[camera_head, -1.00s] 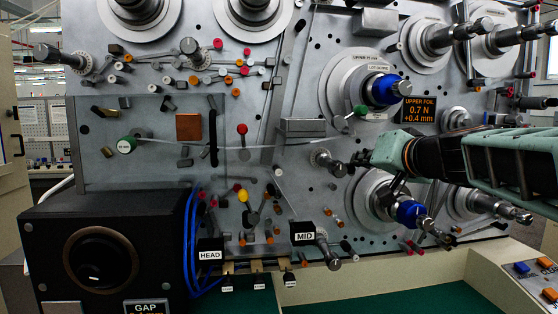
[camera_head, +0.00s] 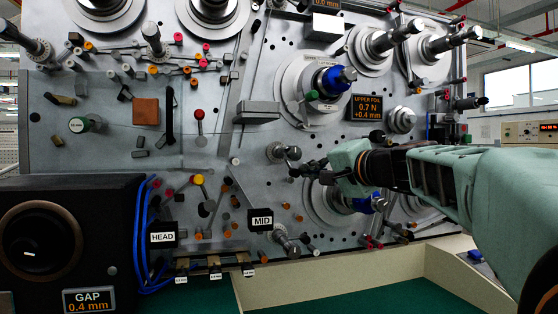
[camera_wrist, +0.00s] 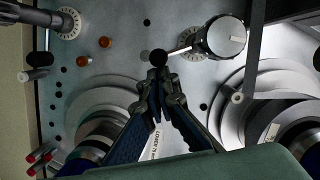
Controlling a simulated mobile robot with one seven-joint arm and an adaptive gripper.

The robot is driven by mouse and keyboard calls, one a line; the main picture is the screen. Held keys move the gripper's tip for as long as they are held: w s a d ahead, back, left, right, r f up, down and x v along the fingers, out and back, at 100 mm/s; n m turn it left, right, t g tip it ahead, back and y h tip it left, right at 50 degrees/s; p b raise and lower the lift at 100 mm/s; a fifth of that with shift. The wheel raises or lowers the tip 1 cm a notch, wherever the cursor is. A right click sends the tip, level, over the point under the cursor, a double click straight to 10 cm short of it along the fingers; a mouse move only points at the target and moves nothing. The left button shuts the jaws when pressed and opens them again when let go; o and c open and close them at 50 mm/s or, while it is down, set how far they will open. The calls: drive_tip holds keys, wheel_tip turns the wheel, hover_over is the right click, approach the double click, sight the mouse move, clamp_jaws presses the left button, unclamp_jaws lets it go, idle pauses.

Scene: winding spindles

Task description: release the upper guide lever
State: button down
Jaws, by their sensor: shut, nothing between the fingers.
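A lever with a round dial and a metal hub (camera_wrist: 222,38) stands on the panel in the wrist view. I take it for the upper guide lever. Its thin rod runs left to a black ball (camera_wrist: 158,58). In the head view its hub (camera_head: 275,152) is left of my gripper (camera_head: 302,170). My gripper also shows in the wrist view (camera_wrist: 158,80). Its fingers are together, with their tips at or just below the black ball. No grip on the ball shows, and I cannot tell whether they touch it.
A second dial lever (camera_wrist: 68,22) is at the upper left of the wrist view; its hub (camera_head: 282,237) sits beside the MID label (camera_head: 262,220). Reels with blue hubs lie close around my gripper. The foil display (camera_head: 367,107) reads 0.7 N, +0.4 mm.

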drive_tip(key=shift+a+f+b, duration=0.25)
drive_tip(key=shift+f+b, duration=0.1)
drive_tip(key=shift+b, duration=0.2)
drive_tip(key=shift+s+a, duration=0.1)
idle(0.4)
